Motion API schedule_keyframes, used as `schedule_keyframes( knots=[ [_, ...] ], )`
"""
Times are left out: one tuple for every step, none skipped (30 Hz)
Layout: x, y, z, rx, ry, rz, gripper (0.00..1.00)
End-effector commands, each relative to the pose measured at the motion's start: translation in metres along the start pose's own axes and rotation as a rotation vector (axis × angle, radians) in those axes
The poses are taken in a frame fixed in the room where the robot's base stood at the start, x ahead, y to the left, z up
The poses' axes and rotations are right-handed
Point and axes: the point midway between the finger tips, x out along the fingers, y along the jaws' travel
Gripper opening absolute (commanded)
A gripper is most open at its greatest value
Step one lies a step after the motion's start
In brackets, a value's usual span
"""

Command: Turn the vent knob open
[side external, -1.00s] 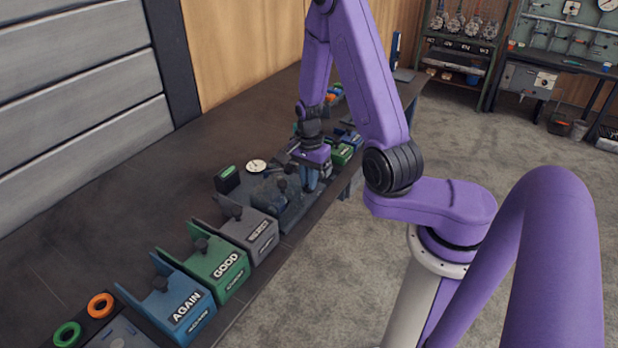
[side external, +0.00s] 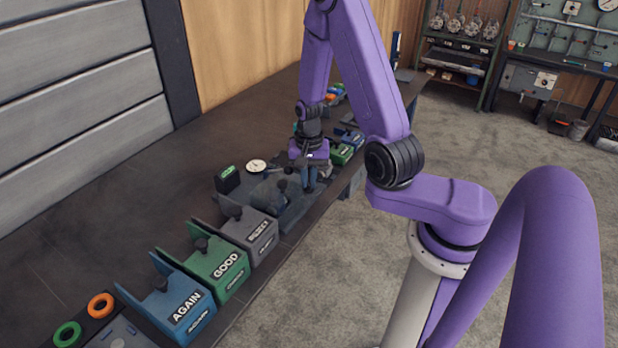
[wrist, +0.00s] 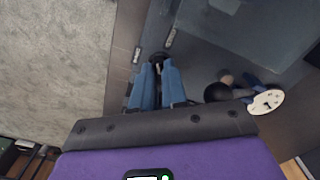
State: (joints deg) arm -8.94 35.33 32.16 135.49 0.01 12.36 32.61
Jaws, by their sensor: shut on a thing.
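The vent knob (wrist: 158,57) is small and dark and shows between the tips of my blue fingers in the wrist view. My gripper (wrist: 158,72) points down and is shut on it. In the side view my gripper (side external: 309,187) is low at the right end of the grey test fixture (side external: 262,212), near the bench's front edge. The fingers hide the knob there. The knob's exact angle cannot be told.
A black ball handle (wrist: 217,92) is close right of my fingers. Reject (side external: 250,236), GOOD (side external: 218,262) and AGAIN (side external: 180,304) bins line the front edge.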

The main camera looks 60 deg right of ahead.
Motion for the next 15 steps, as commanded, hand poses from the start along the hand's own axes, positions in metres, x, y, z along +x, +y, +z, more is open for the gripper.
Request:
schedule_keyframes(
  knots=[
    [-0.0003, 0.0002, 0.0000, -0.044, 0.000, 0.000, 0.00],
    [-0.0002, 0.0002, 0.0001, -0.073, 0.000, 0.000, 0.00],
    [-0.0002, 0.0001, 0.0002, -0.111, 0.000, 0.000, 0.00],
    [-0.0003, 0.0002, 0.0002, -0.140, -0.001, 0.000, 0.00],
    [-0.0003, 0.0004, 0.0001, -0.167, -0.001, 0.000, 0.00],
    [-0.0003, 0.0003, 0.0003, -0.206, -0.001, 0.000, 0.00],
    [-0.0003, 0.0002, 0.0004, -0.235, -0.001, 0.001, 0.00],
    [-0.0003, 0.0003, 0.0002, -0.262, -0.001, 0.000, 0.00],
    [-0.0003, 0.0003, 0.0001, -0.300, -0.001, 0.000, 0.00],
    [-0.0003, 0.0002, 0.0002, -0.329, -0.001, 0.000, 0.00],
    [-0.0004, 0.0002, 0.0002, -0.357, -0.001, 0.000, 0.00],
    [-0.0004, 0.0001, 0.0002, -0.396, -0.001, 0.000, 0.00],
    [-0.0004, 0.0001, 0.0001, -0.424, 0.000, 0.000, 0.00],
    [-0.0004, 0.0003, -0.0001, -0.453, 0.000, 0.000, 0.00],
    [-0.0004, 0.0001, 0.0001, -0.491, 0.000, 0.000, 0.00]
  ],
)
